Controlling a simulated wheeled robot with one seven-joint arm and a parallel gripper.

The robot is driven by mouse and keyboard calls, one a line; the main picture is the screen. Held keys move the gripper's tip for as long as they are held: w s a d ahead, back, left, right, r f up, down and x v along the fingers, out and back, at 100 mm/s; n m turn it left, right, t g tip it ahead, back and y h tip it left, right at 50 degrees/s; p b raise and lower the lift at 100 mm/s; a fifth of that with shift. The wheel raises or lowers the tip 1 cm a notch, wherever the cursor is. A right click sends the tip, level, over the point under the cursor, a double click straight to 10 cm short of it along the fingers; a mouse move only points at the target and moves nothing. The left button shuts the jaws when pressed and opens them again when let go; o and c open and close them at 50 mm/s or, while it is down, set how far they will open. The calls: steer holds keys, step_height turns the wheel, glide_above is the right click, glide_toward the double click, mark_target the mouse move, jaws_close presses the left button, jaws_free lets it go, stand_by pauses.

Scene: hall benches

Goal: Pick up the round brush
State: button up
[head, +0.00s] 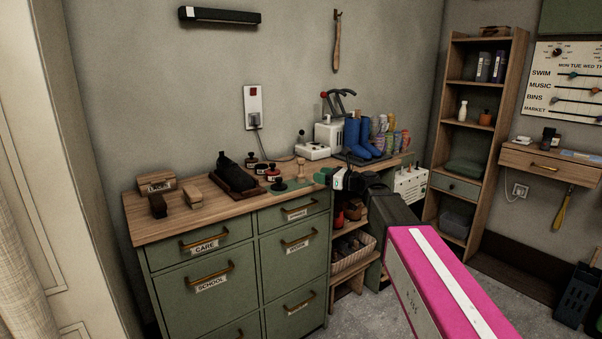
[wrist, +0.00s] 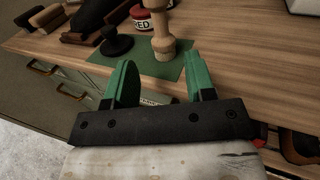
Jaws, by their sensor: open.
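A pale wooden turned piece (head: 301,170) stands upright on a small green mat on the wooden counter. It also shows in the wrist view (wrist: 162,40). Beside it on the mat is a low black round piece with a knob (head: 279,186), also in the wrist view (wrist: 117,42). My gripper (wrist: 160,66) has green fingers, open and empty. In the wrist view the wooden piece appears beyond the gap between them, apart from both. In the head view my gripper (head: 322,177) is right of the mat.
A dark shoe on a wooden stand (head: 237,178) and block brushes (head: 193,198) are to the left. A white device (head: 312,151) and blue boots (head: 360,138) are behind my gripper.

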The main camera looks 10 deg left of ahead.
mark_target(301, 170)
steer(key=x, duration=0.7)
steer(key=r+x, duration=0.1)
steer(key=x, duration=0.3)
steer(key=shift+w, duration=0.1)
steer(key=shift+c, duration=0.3)
steer(key=c, duration=0.7)
